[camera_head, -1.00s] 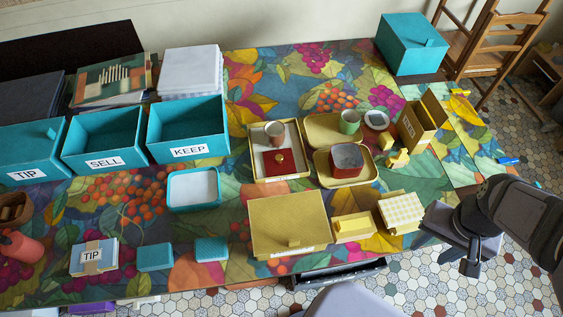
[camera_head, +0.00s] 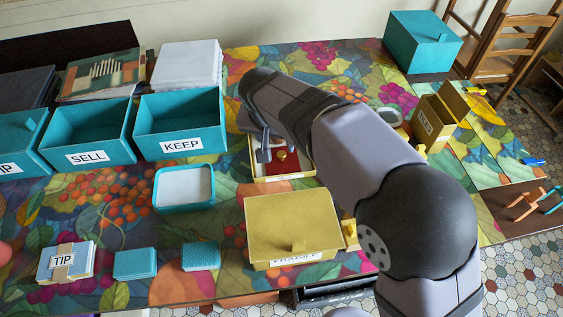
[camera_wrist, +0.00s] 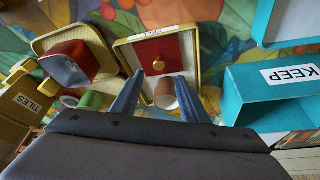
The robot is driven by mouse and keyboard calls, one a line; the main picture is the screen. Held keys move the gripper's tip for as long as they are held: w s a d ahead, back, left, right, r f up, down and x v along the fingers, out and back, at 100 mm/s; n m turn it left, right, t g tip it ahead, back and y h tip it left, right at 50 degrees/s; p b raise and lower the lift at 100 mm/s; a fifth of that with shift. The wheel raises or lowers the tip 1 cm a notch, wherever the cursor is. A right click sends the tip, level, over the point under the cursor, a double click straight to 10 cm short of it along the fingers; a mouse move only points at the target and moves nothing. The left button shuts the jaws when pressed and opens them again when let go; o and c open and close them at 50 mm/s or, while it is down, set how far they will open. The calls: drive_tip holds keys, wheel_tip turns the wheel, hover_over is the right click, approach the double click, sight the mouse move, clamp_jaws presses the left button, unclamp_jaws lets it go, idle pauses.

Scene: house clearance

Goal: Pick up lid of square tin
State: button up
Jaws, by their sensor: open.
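The red square lid (camera_head: 293,169) with a gold knob lies in a cream tray with a yellow rim (camera_head: 312,174). In the wrist view the lid (camera_wrist: 147,48) lies flat beyond my fingertips, knob up. The open red square tin (camera_wrist: 68,64) stands in the neighbouring yellow tray; my arm hides it in the head view. My gripper (camera_wrist: 160,78) is open and empty above the lid's tray, its fingers apart on either side of the knob in the picture. It also shows in the head view (camera_head: 264,153), left of the knob.
A pinkish cup (camera_wrist: 166,95) stands in the same tray, close between my fingers in the picture. A green cup (camera_wrist: 91,100) is beside the left finger. The teal KEEP box (camera_head: 181,125) is left of the tray; a yellow box (camera_head: 292,225) is in front.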

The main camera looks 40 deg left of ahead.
sight(282, 153)
drive_tip(key=shift+p+x, duration=0.6)
drive_tip(key=shift+x, duration=3.05)
drive_tip(key=shift+d, duration=0.15)
clamp_jaws()
